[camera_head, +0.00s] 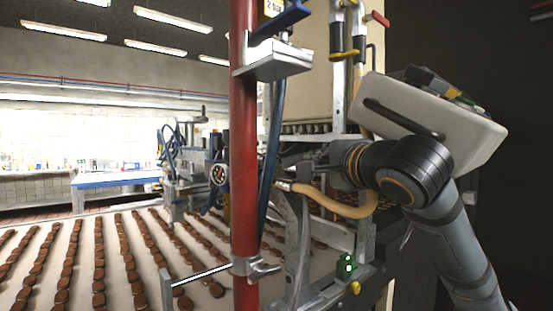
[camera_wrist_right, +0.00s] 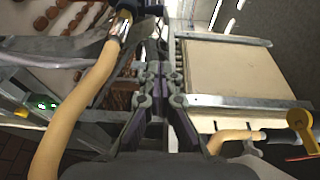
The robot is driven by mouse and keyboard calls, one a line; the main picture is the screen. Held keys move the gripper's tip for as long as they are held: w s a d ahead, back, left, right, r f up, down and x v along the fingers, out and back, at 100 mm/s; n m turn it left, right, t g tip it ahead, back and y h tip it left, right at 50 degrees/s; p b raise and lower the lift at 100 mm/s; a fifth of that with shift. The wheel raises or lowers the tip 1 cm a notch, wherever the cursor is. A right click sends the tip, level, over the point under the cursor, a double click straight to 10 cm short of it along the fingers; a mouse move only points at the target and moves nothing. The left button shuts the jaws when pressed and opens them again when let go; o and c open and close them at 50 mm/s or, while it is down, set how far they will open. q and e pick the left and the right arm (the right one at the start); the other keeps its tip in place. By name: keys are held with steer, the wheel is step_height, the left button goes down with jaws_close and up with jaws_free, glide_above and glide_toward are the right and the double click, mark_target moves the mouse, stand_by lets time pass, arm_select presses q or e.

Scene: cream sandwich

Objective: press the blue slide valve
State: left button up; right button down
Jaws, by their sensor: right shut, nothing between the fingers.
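A blue handle-like part (camera_head: 280,20) sits at the top of the red post, above a grey metal bracket (camera_head: 272,60). It is cut off by the top edge, and I cannot tell for sure that it is the slide valve. My right gripper (camera_head: 308,170) reaches left from the dark wrist, well below and right of that blue part, near the tan hose's fitting. In the right wrist view, its fingers (camera_wrist_right: 153,72) are together and empty, pointing at the machine. I cannot make out the blue part there. My left gripper is not in view.
The red post (camera_head: 243,150) stands left of my right gripper. A tan hose (camera_head: 345,207) loops just below it and also shows in the wrist view (camera_wrist_right: 75,110). A pale box (camera_head: 440,115) is above my arm. A conveyor (camera_head: 70,230) with brown biscuits fills the lower left.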

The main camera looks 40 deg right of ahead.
steer(key=p+x, duration=0.1)
steer(key=x, duration=0.1)
steer(key=p+x, duration=0.2)
steer(key=x, duration=0.1)
steer(key=p+x, duration=0.2)
steer(key=x, duration=0.1)
steer(key=shift+w+r, duration=0.2)
steer(key=shift+r, duration=0.05)
steer(key=w+p, duration=0.4)
steer(key=shift+a+f, duration=0.1)
steer(key=shift+a, duration=0.25)
steer(key=shift+w+a+f+p, duration=0.15)
steer(key=shift+w+a+p, duration=0.25)
steer(key=shift+w, duration=0.05)
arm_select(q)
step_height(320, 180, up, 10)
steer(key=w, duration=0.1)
arm_select(e)
steer(key=shift+w+f, duration=0.15)
steer(key=shift+f, duration=0.05)
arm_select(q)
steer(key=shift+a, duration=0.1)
